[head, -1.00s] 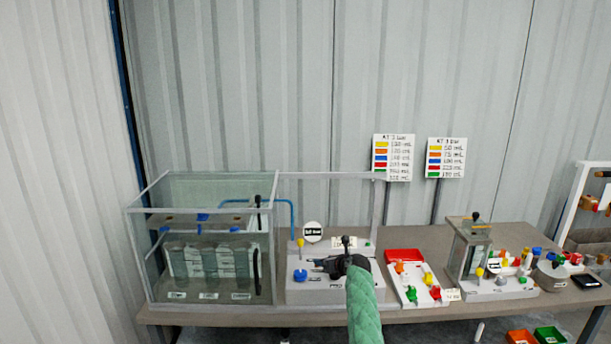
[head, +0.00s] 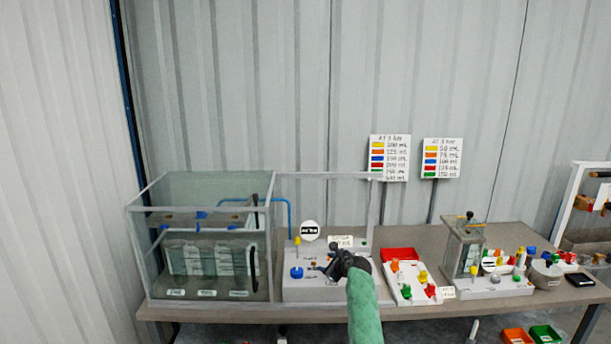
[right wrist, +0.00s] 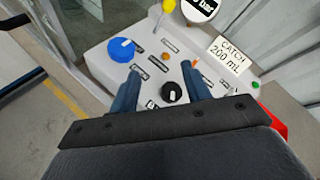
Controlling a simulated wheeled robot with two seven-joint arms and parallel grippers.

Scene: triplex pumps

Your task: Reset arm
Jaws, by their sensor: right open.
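My right arm, in a green sleeve, comes up from the bottom of the head view. Its dark gripper (head: 325,265) is over the grey control panel (head: 300,290) beside the glass tank. In the right wrist view the gripper (right wrist: 165,82) is open, with its two blue-grey fingers apart and nothing between them. A black knob (right wrist: 174,93) with a white mark shows on the panel just below and between the fingers. A blue knob (right wrist: 121,49) is left of the fingers, and a yellow-topped lever (right wrist: 168,6) stands farther back. My left gripper is not in view.
The glass tank (head: 165,265) stands left of the panel. A white panel with coloured knobs (head: 405,285), a red tray (head: 399,254) and a smaller glass unit (head: 466,245) are to the right. Two sign boards (head: 389,158) stand behind. A label card (right wrist: 229,55) stands on the panel.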

